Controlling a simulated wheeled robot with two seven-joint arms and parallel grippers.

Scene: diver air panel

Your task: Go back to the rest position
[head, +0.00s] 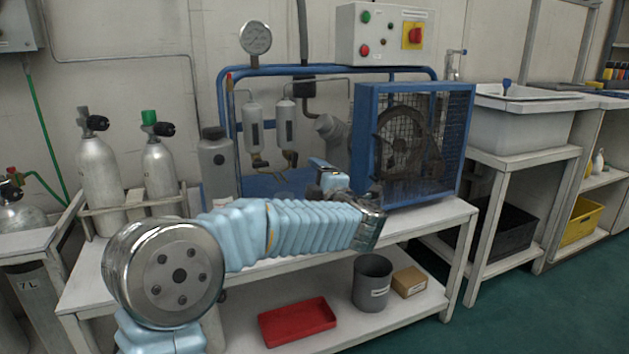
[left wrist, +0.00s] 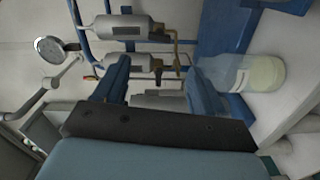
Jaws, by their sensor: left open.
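My left gripper (head: 326,176) is held over the bench top in front of the blue-framed air panel (head: 224,112). In the left wrist view its two blue fingers (left wrist: 156,72) stand apart with nothing gripped between them. A clear bottle with a pale filling and a label (left wrist: 262,74) is close beside one finger in that view; I cannot tell whether they touch. My left arm (head: 300,226) reaches across the front of the bench and hides part of its top. My right gripper is not in view.
The bench (head: 430,217) carries the caged compressor (head: 414,145) and a rack with grey cylinders (head: 101,172). A red tray (head: 297,322), a grey bin (head: 372,284) and a cardboard box (head: 409,282) are on the lower shelf. A sink (head: 520,125) stands right. Green floor is clear at front right.

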